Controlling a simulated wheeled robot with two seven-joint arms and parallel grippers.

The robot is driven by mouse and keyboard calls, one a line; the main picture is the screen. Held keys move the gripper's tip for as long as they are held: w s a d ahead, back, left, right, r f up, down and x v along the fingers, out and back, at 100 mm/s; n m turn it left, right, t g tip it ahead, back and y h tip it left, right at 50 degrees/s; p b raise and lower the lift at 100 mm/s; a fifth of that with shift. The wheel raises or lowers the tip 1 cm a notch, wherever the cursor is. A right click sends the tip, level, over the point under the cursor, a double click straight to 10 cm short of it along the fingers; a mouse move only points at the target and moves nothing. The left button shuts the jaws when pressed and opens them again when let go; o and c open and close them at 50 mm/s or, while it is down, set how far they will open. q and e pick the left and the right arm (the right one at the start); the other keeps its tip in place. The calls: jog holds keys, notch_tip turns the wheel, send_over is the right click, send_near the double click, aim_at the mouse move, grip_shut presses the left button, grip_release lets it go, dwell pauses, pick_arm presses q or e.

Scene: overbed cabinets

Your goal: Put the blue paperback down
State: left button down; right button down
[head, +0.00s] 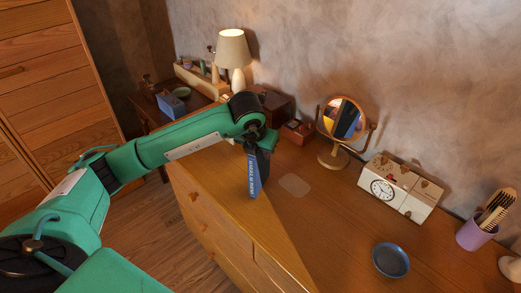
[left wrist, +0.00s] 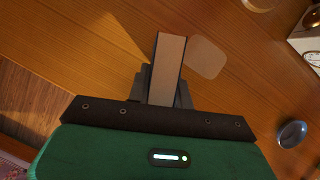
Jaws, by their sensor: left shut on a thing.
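The blue paperback (head: 254,174) hangs upright below my left gripper (head: 262,143), its spine with white lettering facing me in the head view. My left gripper is shut on it. In the left wrist view the paperback (left wrist: 169,58) shows edge-on as a pale page block between the dark fingers (left wrist: 162,88). It is over the wooden dresser top (head: 314,211), left of a pale rounded patch (head: 294,184) on the wood. I cannot tell if its lower end touches the top. My right gripper is not in view.
A round mirror (head: 334,158) and a box-shaped clock (head: 399,188) stand along the wall. A blue dish (head: 390,260) and a purple cup (head: 477,233) with a comb are at the right. The dresser top around the pale patch is clear.

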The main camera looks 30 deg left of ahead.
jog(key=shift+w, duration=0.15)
pick_arm(q)
jog(key=c, duration=1.3)
grip_release()
jog(key=shift+o, duration=0.2)
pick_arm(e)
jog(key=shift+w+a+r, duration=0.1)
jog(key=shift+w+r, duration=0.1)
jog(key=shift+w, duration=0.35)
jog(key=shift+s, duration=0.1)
